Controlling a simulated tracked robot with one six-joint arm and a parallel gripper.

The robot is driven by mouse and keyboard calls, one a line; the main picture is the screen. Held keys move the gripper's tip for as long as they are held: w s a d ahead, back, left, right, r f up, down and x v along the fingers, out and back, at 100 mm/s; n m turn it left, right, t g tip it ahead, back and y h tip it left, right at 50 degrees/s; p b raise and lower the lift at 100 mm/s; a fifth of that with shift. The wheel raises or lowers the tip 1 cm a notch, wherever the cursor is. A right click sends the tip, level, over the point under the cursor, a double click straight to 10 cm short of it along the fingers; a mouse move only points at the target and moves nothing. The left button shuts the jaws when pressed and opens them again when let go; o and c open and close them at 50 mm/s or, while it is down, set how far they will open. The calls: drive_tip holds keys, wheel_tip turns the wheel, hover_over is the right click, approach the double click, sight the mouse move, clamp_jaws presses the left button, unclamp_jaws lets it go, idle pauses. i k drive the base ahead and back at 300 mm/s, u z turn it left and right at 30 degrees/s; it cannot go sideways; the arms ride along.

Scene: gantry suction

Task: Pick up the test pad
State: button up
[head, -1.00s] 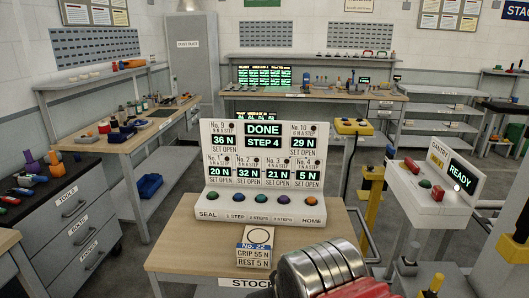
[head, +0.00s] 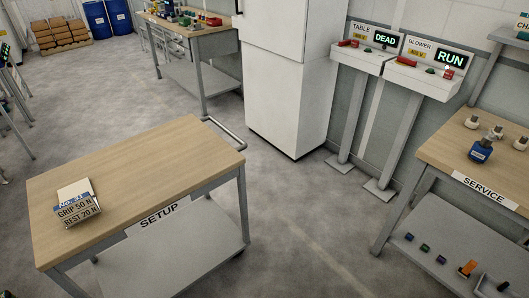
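A small block labelled "No. 21, GRIP 50 N, REST 20 N" (head: 77,203) rests near the left end of the wooden-topped SETUP table (head: 165,170). It has a pale top and a label face towards me. It looks like a test pad, with nothing touching it. My gripper is out of view now.
The wheeled SETUP table has a lower shelf (head: 180,262). A white cabinet (head: 288,85) stands behind it. TABLE "DEAD" (head: 361,62) and BLOWER "RUN" (head: 420,80) control boxes stand on posts. A SERVICE bench (head: 468,158) is at right. Grey floor (head: 310,215) is clear between.

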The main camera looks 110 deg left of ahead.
sight(78, 202)
drive_tip(key=u, duration=5.05)
